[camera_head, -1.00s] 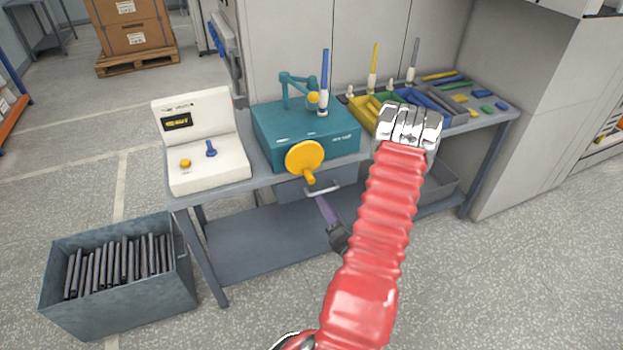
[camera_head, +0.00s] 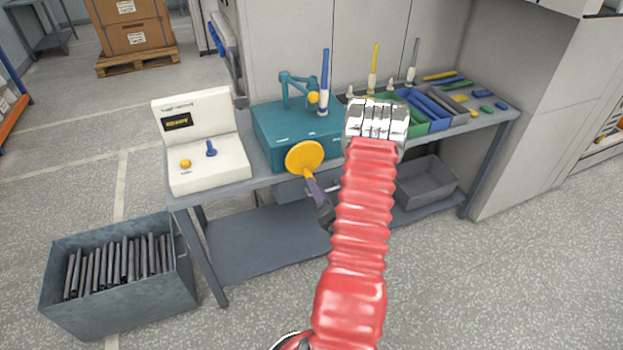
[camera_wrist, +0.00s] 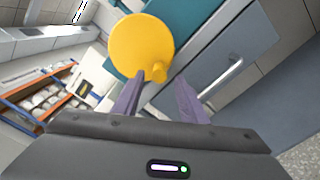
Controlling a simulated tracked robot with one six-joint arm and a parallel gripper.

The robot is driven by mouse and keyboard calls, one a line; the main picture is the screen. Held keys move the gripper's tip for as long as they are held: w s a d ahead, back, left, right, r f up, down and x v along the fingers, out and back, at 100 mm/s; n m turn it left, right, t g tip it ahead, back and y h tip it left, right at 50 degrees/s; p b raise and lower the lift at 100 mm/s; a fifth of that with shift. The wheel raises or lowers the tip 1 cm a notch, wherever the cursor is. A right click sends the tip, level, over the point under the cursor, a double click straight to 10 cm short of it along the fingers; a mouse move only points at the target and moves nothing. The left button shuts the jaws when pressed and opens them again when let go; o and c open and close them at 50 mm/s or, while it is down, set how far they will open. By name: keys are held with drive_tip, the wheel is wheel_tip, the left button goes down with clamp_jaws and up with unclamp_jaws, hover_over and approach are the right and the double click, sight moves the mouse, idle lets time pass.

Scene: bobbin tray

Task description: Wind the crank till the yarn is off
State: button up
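The yellow crank disc (camera_head: 304,157) is on the front of a teal machine (camera_head: 280,124) on the bench. Its short yellow handle (camera_wrist: 160,72) shows in the wrist view. A blue-topped spindle (camera_head: 325,75) stands on the machine; I cannot tell if this is the yarn. My gripper (camera_head: 313,184) is just below the disc in the head view, its fingers pointing up at it. In the wrist view, my gripper (camera_wrist: 160,80) has its fingers apart, with the handle between or just beyond the tips. Contact cannot be told.
A white control box (camera_head: 207,172) with a small display stands left of the machine. Divided trays (camera_head: 437,124) with coloured pieces lie to the right. A drawer handle (camera_wrist: 222,78) is close to my right finger in the wrist view. A grey bin (camera_head: 80,300) stands on the floor.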

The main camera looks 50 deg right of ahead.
sight(307, 162)
drive_tip(key=shift+x, duration=2.8)
clamp_jaws()
drive_tip(key=shift+s+d, duration=0.1)
drive_tip(key=shift+d, duration=0.05)
drive_tip(key=shift+f, duration=0.1)
